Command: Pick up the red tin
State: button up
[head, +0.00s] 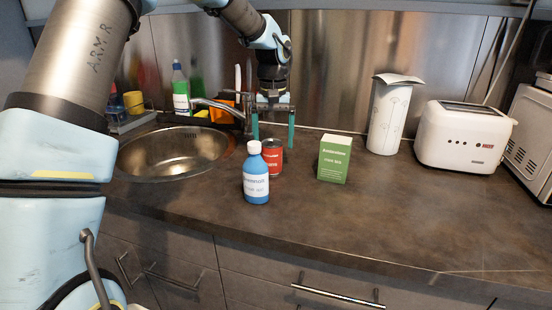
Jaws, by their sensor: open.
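The red tin (273,157) stands upright on the dark countertop, right of the sink. A blue bottle (256,178) with a white label stands in front of it and hides its left part. My gripper (273,145) points down from above with its two green fingers apart. The fingers are at the tin's left and right, near its top, and the left one is partly behind the bottle's cap. I cannot tell whether the fingers are level with the tin in depth or behind it.
A green box (334,158) stands right of the tin. A paper roll (389,115), a white toaster (463,135) and another appliance (530,140) stand further right. The sink (175,150) and faucet (218,106) lie left. The front right of the counter (400,215) is clear.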

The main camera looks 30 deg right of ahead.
aim_at(272, 159)
jog(key=shift+w+a+f+p, duration=0.1)
jog(key=shift+f+p, duration=0.35)
jog(key=shift+f, duration=1.25)
jog(key=shift+a+f+p, duration=0.1)
jog(key=shift+f+p, duration=0.35)
jog(key=shift+f, duration=1.2)
jog(key=c, duration=1.3)
